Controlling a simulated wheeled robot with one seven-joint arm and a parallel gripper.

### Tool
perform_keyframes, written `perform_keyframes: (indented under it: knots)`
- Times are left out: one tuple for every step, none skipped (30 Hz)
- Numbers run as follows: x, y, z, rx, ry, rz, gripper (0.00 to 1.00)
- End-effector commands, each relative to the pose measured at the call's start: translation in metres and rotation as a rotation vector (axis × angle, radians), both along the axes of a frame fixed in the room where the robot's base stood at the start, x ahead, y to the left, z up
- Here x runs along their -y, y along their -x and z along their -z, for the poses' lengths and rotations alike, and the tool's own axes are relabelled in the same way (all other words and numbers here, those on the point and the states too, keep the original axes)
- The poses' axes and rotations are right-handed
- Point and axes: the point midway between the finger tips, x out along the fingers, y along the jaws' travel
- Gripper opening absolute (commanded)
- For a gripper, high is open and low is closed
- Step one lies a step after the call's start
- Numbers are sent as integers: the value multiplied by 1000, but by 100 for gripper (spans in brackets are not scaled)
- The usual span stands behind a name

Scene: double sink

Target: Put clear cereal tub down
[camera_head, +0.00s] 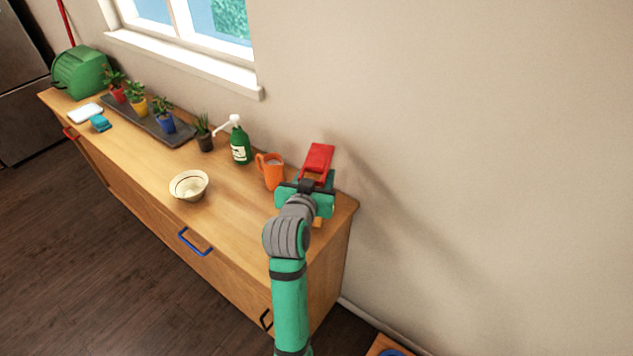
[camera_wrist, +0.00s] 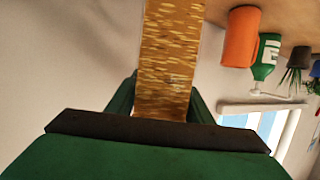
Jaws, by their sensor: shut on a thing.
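The clear cereal tub shows in the wrist view (camera_wrist: 170,55) as a see-through box full of golden flakes. Its red lid (camera_head: 318,158) rises above my gripper in the head view. My gripper (camera_head: 307,186) is shut on the tub at the right end of the wooden counter (camera_head: 235,207), near the wall. In the wrist view, its dark green fingers (camera_wrist: 162,100) sit on either side of the tub. My wrist and arm hide most of the tub in the head view. I cannot tell whether its base touches the counter.
An orange mug (camera_head: 271,172) stands close to the left of my gripper, with a green pump bottle (camera_head: 240,145) beyond it. A cream bowl (camera_head: 188,185) sits near the front edge. Potted plants on a dark tray (camera_head: 150,124) stand farther left. Bare counter lies between bowl and mug.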

Motion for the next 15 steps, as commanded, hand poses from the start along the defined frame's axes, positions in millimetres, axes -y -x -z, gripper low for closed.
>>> perform_keyframes:
  knots:
    - [-1,1,10,-4,2,-3,15]
    - [-1,1,14,-4,2,-3,15]
    - [-1,1,18,-3,3,-3,15]
    - [-1,1,20,-2,2,-3,15]
    - [-1,1,21,-1,1,-3,15]
    - [-1,1,23,0,0,-2,15]
    - [-1,1,23,1,1,-2,15]
    - [-1,1,23,1,1,-2,15]
    - [-1,1,23,2,1,-2,15]
    - [-1,1,23,2,1,-2,15]
    - [-1,1,23,2,1,-2,15]
    - [-1,1,23,2,1,-2,15]
    - [-1,1,23,1,1,-2,15]
    - [-1,1,23,1,1,-2,15]
    - [-1,1,24,1,1,-2,15]
